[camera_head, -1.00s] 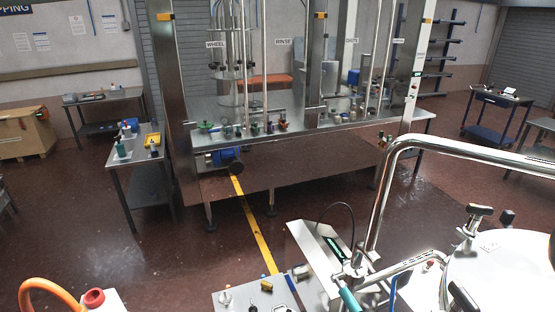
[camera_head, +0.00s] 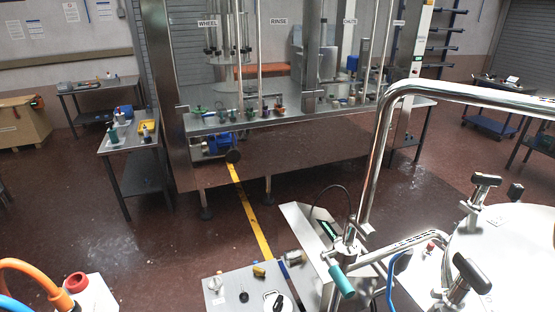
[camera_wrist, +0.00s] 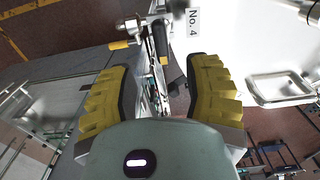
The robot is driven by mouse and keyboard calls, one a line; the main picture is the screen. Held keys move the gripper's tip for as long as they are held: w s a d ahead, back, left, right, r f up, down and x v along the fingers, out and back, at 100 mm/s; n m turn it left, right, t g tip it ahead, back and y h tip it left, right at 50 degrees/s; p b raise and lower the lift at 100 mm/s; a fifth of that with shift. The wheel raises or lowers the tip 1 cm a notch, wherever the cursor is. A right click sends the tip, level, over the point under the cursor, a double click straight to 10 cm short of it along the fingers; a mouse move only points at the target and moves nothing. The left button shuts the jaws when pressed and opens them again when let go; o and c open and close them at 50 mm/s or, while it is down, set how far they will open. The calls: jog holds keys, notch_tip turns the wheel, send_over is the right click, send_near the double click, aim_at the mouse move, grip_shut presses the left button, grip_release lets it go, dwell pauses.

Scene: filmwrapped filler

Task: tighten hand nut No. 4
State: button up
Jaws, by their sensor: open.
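A white label reading "No. 4" (camera_wrist: 193,22) shows at the top of the wrist view, beside a dark blurred part (camera_wrist: 180,6) at the frame's edge; I cannot tell whether that part is the hand nut. My gripper (camera_wrist: 159,66) is open, its two yellow ribbed fingers apart with nothing held between them. The label lies beyond the fingertips, nearer the right finger. In the head view, a round white lid (camera_head: 515,240) has T-shaped black-and-metal clamp handles at its edge, one upper (camera_head: 484,185) and one lower (camera_head: 469,273). Their numbers are not readable. My gripper is outside the head view.
A thick bent steel pipe (camera_head: 378,165) arches over the lid. A teal-handled valve (camera_head: 342,281) stands beside it. A small metal table (camera_head: 235,291) with knobs is at bottom centre. Orange hose (camera_head: 28,268) is at lower left. Open floor (camera_head: 130,250) lies towards the filling machine.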

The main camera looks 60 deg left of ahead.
jog(key=shift+w+a+f+p, duration=0.2)
jog(key=shift+w+f+p, duration=0.2)
jog(key=shift+p, duration=0.55)
jog(key=f+p, duration=0.2)
jog(key=p, duration=0.1)
jog(key=shift+s+d+f, duration=0.1)
jog(key=shift+s, duration=0.2)
notch_tip(320, 180, down, 3)
jog(key=shift+r+p, duration=0.15)
jog(key=shift+p, duration=1)
jog(key=shift+f+p, duration=0.5)
jog(key=shift+f, duration=0.5)
jog(key=shift+o, duration=0.3)
grip_shut()
